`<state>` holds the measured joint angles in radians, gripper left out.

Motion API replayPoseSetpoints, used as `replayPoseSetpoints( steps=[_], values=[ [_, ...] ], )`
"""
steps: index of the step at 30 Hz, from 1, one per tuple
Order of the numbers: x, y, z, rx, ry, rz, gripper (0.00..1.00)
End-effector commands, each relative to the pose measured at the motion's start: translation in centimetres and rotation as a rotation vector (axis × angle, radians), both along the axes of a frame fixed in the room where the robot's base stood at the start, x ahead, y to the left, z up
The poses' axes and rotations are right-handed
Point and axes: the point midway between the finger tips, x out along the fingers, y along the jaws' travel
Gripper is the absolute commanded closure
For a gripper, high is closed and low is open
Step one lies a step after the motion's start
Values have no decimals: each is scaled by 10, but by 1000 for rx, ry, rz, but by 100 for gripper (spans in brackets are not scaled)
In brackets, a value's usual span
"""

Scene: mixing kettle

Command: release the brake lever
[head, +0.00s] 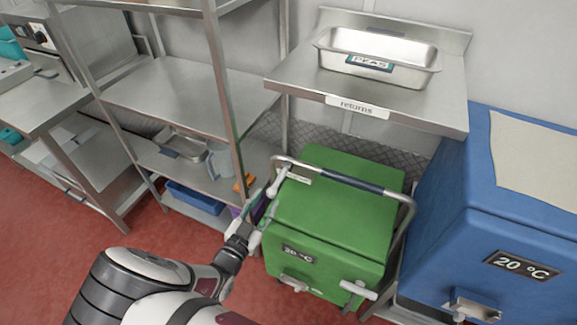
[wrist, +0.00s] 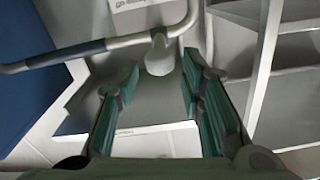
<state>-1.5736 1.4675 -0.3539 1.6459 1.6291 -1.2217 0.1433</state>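A pale grey lever (head: 278,181), which looks like the brake lever, sits at the left end of the push bar (head: 345,181) of a cart carrying a green box (head: 335,215). In the wrist view its rounded end (wrist: 160,56) shows between and just beyond my fingertips, below the bar (wrist: 85,50). My gripper (head: 263,207) is at the left side of the green box, close to the lever. In the wrist view my gripper (wrist: 160,72) is open, with green finger pads on both sides and a gap around the lever end. I cannot tell whether anything touches.
A steel shelf rack (head: 222,90) stands just left of the cart. A blue box (head: 480,245) stands close on its right. A "returns" shelf (head: 440,108) with a steel pan (head: 375,62) hangs above and behind. Red floor (head: 60,235) is open at the left front.

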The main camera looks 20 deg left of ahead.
Motion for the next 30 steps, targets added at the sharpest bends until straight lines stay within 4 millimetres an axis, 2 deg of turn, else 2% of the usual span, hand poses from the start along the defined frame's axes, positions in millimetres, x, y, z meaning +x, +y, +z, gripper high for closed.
replayPoseSetpoints(
  steps=[21,30],
  values=[
    [79,-6,-1,1,-1,-1,64],
    [81,-6,0,1,0,-1,64]
  ],
)
